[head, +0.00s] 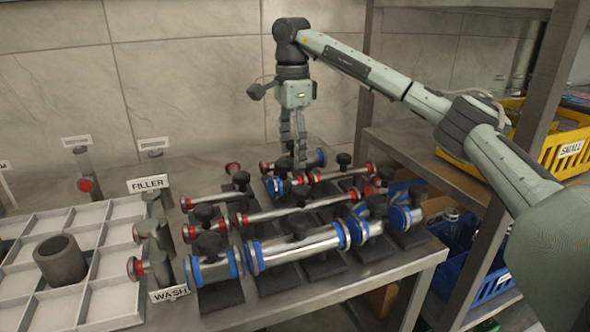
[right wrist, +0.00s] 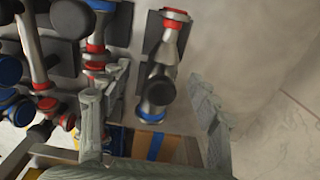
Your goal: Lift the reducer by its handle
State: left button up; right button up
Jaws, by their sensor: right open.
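The reducer (right wrist: 166,50) is a short metal pipe with a red ring at one end, a blue ring at the other and a black handle (right wrist: 158,86). In the right wrist view it lies between the spread fingers of my right gripper (right wrist: 155,115), with space on both sides. In the head view the reducer (head: 310,161) lies in the back row at the wall side of the table, partly hidden by the gripper. My right gripper (head: 299,160) points down over it, open and empty. My left gripper is not in view.
Several other pipes with black handles lie close in front, including a long blue-ringed pipe (head: 297,248). A divided white tray (head: 110,290) is at the left. A shelf with a yellow crate (head: 552,150) and a blue crate (head: 490,285) stands right.

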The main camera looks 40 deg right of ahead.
aim_at(293, 156)
notch_tip(293, 156, down, 5)
jog(key=shift+d+r, duration=0.1)
jog(key=shift+r, duration=0.05)
jog(key=c, duration=1.3)
